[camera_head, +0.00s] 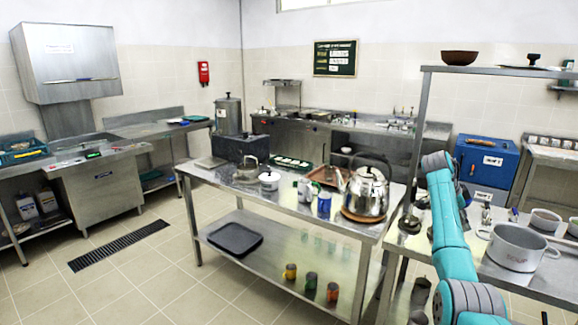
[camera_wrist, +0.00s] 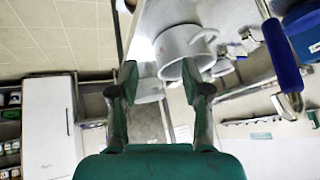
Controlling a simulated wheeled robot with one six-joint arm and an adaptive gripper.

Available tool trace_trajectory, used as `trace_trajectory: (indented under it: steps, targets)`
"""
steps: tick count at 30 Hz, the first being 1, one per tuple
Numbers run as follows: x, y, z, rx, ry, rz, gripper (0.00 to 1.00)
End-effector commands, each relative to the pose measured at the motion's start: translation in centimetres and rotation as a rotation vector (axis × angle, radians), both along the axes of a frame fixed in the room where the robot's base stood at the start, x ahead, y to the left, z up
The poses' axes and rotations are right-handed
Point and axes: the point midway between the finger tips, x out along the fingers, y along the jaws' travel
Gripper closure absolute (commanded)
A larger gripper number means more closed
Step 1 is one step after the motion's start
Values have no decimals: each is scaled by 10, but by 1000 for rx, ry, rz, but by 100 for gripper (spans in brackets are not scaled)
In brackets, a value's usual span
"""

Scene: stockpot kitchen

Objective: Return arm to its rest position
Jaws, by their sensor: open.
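My teal and grey arm (camera_head: 450,235) rises at the right of the head view, bent at a grey joint near the shelf post. My gripper (camera_wrist: 158,72) shows in the wrist view with its two fingers apart and nothing held between them. A light grey pot (camera_wrist: 172,52) appears beyond the fingertips in the wrist view, partly covered by the right finger. I cannot make out the fingertips in the head view.
A metal shelf (camera_head: 500,73) stands over the right counter, its post close to my arm. A steel kettle (camera_head: 366,193) sits on the middle table (camera_head: 300,222). A blue-handled object (camera_wrist: 282,55) is near in the wrist view. Floor at left is clear.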

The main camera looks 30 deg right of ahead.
Motion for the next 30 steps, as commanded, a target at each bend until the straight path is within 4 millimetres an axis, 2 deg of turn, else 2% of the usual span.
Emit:
trace_trajectory:
  steps: [1, 3, 8, 15, 23, 30]
  targets:
    - [10, 11, -31, 2, 9, 56, 52]
    - [22, 25, -65, -2, 13, 134, 52]
    - [43, 62, -138, -16, 18, 307, 52]
    - [59, 130, -237, -43, 24, 560, 52]
    - [53, 217, -325, -85, 21, 821, 52]
    - [26, 302, -386, -134, 13, 1046, 52]
